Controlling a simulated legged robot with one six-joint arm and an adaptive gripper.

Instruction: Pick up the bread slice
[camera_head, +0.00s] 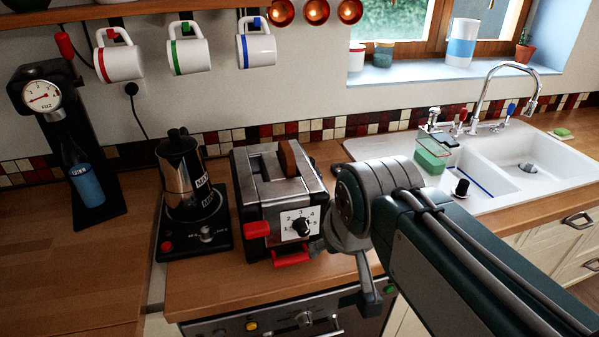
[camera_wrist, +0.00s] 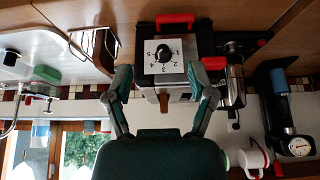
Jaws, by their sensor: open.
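The bread slice (camera_head: 288,158) is brown and stands upright in a slot of the metal toaster (camera_head: 267,212), its upper part showing above the top. The toaster has a dial and red levers on its front. In the wrist view, which is upside down, the toaster (camera_wrist: 176,75) lies ahead of my gripper (camera_wrist: 160,72). My gripper's two green fingers are spread wide with nothing held between them. A small brown patch beyond the toaster's top there may be the bread, but I cannot tell for sure. In the head view my arm's wrist hides most of the gripper.
A moka pot (camera_head: 183,175) on a small hot plate stands left of the toaster. A black machine with a gauge (camera_head: 42,97) is farther left. Several mugs (camera_head: 187,56) hang above. The white sink (camera_head: 535,160) and tap are at right. The counter's left part is clear.

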